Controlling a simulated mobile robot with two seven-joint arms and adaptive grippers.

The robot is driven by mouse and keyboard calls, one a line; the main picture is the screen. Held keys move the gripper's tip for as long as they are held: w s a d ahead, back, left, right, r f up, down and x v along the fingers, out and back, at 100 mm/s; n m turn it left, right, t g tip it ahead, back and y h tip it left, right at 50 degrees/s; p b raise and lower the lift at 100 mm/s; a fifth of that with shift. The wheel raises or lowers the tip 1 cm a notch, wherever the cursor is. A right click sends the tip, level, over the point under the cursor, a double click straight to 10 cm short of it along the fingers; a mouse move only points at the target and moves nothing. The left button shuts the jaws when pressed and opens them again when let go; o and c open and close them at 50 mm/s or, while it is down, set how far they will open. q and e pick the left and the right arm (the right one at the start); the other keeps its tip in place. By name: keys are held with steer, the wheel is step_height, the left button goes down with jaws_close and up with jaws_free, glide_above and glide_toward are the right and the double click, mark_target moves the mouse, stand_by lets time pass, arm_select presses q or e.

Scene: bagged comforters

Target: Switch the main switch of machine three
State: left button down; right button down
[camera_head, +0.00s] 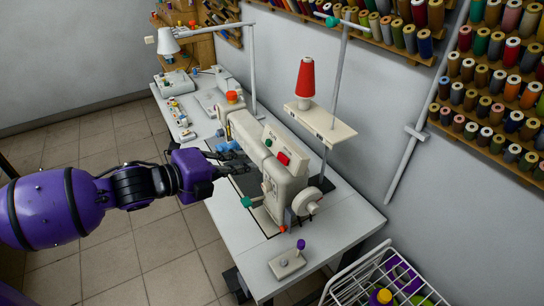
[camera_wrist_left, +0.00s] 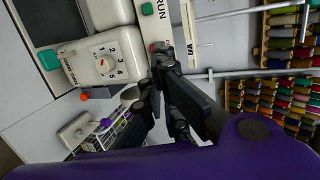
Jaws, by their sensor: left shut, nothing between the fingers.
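A white sewing machine (camera_head: 285,185) stands on a white table, with a red switch (camera_head: 283,158) in a dark frame on its upper body and a green button (camera_head: 268,142) beside it. My left gripper (camera_head: 243,166) is shut and empty, to the left of the switch and close to the machine's body. In the left wrist view, the closed fingers (camera_wrist_left: 160,52) overlap the machine near a red patch (camera_wrist_left: 152,47), perhaps the switch, mostly hidden. Contact cannot be told. My right gripper is out of view.
A red thread cone (camera_head: 305,78) sits on a stand behind the machine. A small pedestal with a purple knob (camera_head: 300,244) stands on the table front. A white wire basket (camera_head: 385,275) is at lower right. Spool racks (camera_head: 495,85) line the wall.

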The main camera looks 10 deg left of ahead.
mark_target(280, 155)
arm_select(q)
steer(key=x, duration=1)
steer(key=shift+r, duration=0.15)
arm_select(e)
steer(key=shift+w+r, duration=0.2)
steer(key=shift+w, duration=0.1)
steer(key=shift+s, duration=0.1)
